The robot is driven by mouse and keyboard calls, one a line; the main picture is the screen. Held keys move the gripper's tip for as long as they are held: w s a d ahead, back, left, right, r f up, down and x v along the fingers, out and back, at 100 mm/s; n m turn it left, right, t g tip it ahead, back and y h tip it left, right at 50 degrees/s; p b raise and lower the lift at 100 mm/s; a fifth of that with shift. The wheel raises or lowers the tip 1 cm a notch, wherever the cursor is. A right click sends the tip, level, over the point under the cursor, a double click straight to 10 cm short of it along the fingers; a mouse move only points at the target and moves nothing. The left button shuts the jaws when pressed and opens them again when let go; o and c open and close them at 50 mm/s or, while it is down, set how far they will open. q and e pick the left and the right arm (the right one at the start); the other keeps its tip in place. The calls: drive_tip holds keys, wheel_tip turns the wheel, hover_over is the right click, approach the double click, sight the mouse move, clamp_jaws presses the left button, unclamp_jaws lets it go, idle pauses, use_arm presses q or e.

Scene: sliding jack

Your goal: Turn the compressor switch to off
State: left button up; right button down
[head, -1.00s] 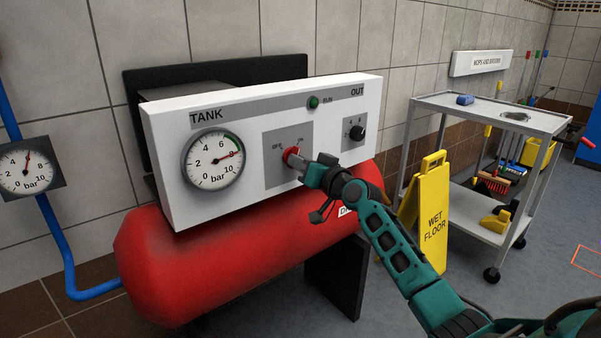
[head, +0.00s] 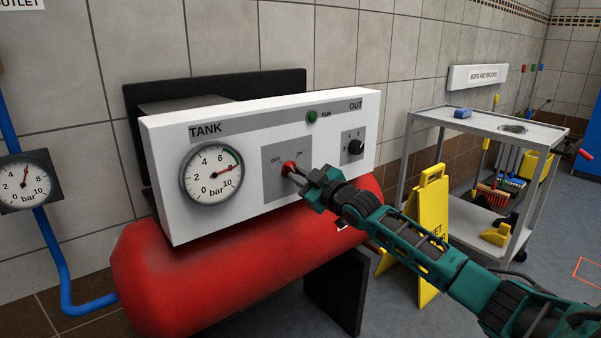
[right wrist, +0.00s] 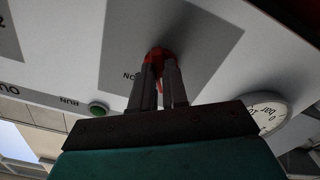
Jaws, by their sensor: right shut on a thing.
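The compressor's white panel (head: 250,200) sits above a red tank (head: 190,275). The red switch knob (head: 288,168) is on a grey plate between the OFF and ON labels. It also shows in the right wrist view (right wrist: 157,56). My right gripper (head: 297,174) reaches it from the lower right, with its fingers shut on the knob. In the right wrist view the two fingers (right wrist: 160,80) stand on either side of the knob and partly cover it. The knob's exact pointing direction is hard to tell. My left gripper is not in view.
The tank gauge (head: 211,174) reads about 8 bar. A green RUN button or lamp (head: 312,116) and a black OUT knob (head: 356,146) are on the panel. A yellow wet floor sign (head: 430,215) and a grey cart (head: 480,125) stand to the right.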

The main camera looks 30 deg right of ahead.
drive_tip(key=shift+n+p, duration=0.7)
drive_tip(key=shift+n, duration=0.8)
drive_tip(key=c, duration=1.1)
unclamp_jaws()
drive_tip(key=shift+c, duration=0.2)
drive_tip(key=shift+s, duration=0.1)
drive_tip(key=s+d+p, duration=0.1)
drive_tip(key=s+p, duration=0.1)
drive_tip(key=s, duration=1)
drive_tip(key=shift+s+p, duration=0.3)
drive_tip(key=shift+s, duration=0.05)
